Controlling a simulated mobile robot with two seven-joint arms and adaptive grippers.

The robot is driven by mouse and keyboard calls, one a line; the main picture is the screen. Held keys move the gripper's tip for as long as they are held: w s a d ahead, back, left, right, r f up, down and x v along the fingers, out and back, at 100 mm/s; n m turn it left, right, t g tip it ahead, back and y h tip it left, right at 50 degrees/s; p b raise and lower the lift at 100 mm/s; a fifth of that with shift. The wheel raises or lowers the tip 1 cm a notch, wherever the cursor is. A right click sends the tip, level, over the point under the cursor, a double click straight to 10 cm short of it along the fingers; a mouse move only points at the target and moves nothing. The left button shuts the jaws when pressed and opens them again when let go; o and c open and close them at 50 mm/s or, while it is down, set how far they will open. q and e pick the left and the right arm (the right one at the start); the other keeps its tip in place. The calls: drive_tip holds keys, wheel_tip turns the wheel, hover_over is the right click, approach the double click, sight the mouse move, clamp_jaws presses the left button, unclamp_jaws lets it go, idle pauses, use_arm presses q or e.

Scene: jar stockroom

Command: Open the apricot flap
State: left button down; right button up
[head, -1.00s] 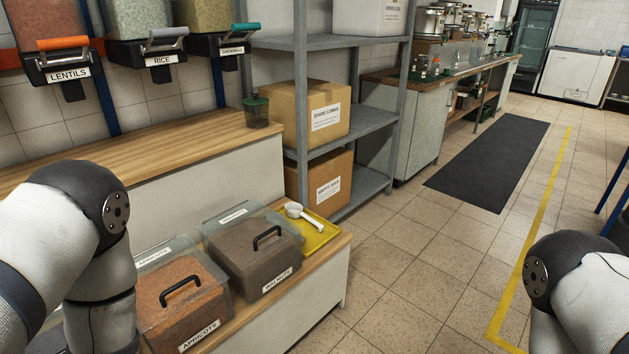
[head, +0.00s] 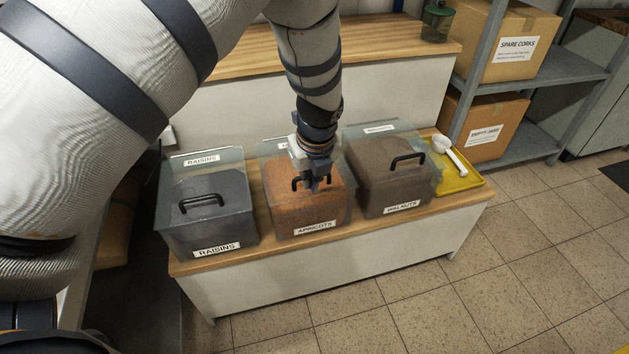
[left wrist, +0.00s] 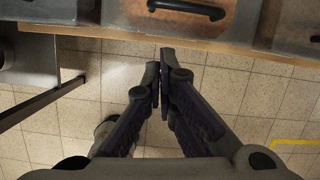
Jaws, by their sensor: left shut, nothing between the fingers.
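The apricots bin (head: 292,222) stands in the middle of three clear bins on the low bench, with orange contents and a front label. Its clear flap (head: 338,200) looks shut. Its black handle (head: 297,184) is partly hidden behind my left gripper (head: 316,186). That gripper points down in front of the handle in the head view; contact cannot be told. In the left wrist view the gripper (left wrist: 161,65) is shut and empty, with floor behind its fingertips. A black handle (left wrist: 187,9) shows at that view's top edge, apart from the fingers. My right gripper is out of view.
The raisins bin (head: 205,225) is on the left and the walnuts bin (head: 392,185) on the right, close beside the apricots. A yellow tray (head: 462,183) with a white scoop (head: 449,153) lies at the bench's right end. The floor (head: 480,290) in front is clear.

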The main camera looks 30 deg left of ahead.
sight(308, 193)
use_arm(q)
drive_tip(key=shift+m, duration=0.8)
drive_tip(key=w+a+f, duration=0.1)
drive_tip(key=f, duration=0.1)
drive_tip(key=w+a+f+b, duration=0.1)
drive_tip(key=f, duration=0.1)
drive_tip(key=w+a+f, duration=0.1)
drive_tip(key=f, duration=0.2)
drive_tip(key=shift+w+b, duration=0.4)
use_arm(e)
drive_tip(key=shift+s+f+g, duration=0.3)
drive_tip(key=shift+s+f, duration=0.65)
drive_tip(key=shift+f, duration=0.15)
